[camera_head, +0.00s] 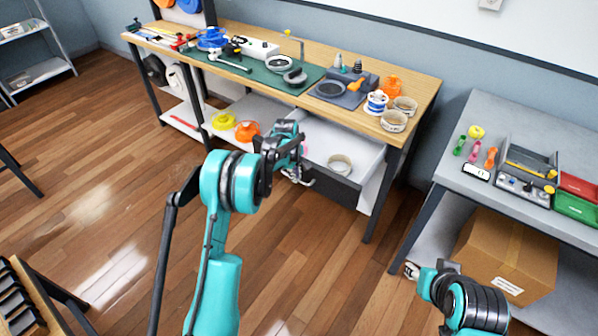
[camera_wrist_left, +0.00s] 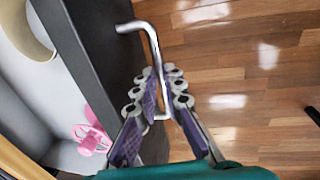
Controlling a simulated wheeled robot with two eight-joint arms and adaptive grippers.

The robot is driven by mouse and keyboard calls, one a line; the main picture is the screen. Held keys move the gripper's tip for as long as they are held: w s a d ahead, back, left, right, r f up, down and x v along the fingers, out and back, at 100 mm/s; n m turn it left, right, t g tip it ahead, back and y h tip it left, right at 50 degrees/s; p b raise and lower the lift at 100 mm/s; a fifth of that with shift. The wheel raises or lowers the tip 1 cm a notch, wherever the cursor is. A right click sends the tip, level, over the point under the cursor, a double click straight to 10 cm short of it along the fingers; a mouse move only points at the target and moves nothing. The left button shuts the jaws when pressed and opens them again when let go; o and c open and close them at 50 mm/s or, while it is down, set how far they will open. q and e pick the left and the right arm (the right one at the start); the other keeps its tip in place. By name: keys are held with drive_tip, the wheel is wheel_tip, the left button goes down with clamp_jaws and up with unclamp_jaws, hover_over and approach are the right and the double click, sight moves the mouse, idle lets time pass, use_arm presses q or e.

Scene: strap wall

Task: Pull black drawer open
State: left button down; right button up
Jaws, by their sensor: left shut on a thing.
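The black-fronted drawer (camera_head: 335,187) under the wooden workbench stands pulled out, with its pale interior showing. A tape roll (camera_head: 340,164) lies inside it. In the left wrist view the dark drawer front (camera_wrist_left: 95,45) runs along a silver bar handle (camera_wrist_left: 155,50). My left gripper (camera_head: 294,172) is at the drawer front. In the wrist view its purple-padded fingers (camera_wrist_left: 158,100) are closed around the handle's lower part. A pink object (camera_wrist_left: 92,135) lies in the drawer, left of the fingers.
The workbench top (camera_head: 425,85) holds tools, tape rolls and a green mat (camera_head: 250,68). A grey table (camera_head: 510,125) stands right, with a cardboard box (camera_head: 505,255) beneath. Open wooden floor lies in front of the drawer.

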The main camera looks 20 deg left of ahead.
use_arm(q)
drive_tip(key=shift+s+a, duration=0.15)
drive_tip(key=shift+s, duration=0.15)
drive_tip(key=c, duration=1.6)
unclamp_jaws()
wheel_tip(320, 180, up, 12)
drive_tip(key=s, duration=0.2)
drive_tip(key=shift+a, duration=0.35)
drive_tip(key=shift+f, duration=0.1)
